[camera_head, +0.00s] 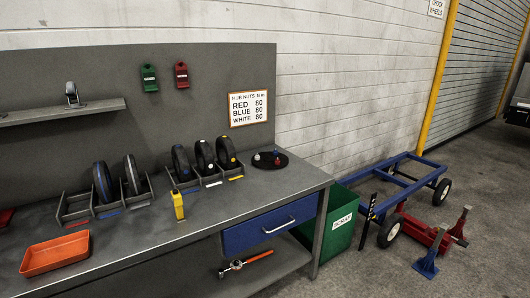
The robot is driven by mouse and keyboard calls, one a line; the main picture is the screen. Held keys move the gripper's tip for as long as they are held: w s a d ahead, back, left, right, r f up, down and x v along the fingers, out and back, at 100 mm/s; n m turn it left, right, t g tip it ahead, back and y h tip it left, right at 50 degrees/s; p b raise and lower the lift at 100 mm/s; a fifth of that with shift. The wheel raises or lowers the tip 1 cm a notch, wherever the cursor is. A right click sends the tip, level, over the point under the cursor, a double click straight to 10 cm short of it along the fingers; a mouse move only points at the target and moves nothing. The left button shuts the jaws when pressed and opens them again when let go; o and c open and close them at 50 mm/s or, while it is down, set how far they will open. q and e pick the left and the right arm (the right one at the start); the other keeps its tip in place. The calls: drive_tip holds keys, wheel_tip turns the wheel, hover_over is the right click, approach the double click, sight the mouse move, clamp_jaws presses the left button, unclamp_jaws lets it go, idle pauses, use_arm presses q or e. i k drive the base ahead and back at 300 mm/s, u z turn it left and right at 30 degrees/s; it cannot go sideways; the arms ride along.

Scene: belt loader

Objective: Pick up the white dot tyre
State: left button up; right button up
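Several black tyres stand upright in two slotted racks on the grey workbench. In the right rack, a tyre (180,163) stands above a blue label, a middle tyre (204,157) with a pale marking above a white label, and a right tyre (227,152) above a yellow label. The red-labelled left slot is empty. Neither gripper is in view.
An orange tray (55,254), a yellow upright device (178,205) and a black disc (268,160) with small coloured pieces are on the bench. A green bin (339,222) stands right of it. A blue-framed cart (400,182) is on the floor. The bench front is mostly clear.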

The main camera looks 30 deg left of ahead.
sight(204, 155)
drive_tip(key=z, duration=0.35)
drive_tip(key=i, duration=2.4)
drive_tip(key=u, duration=1.4)
drive_tip(key=i, duration=0.8)
drive_tip(key=u, duration=0.85)
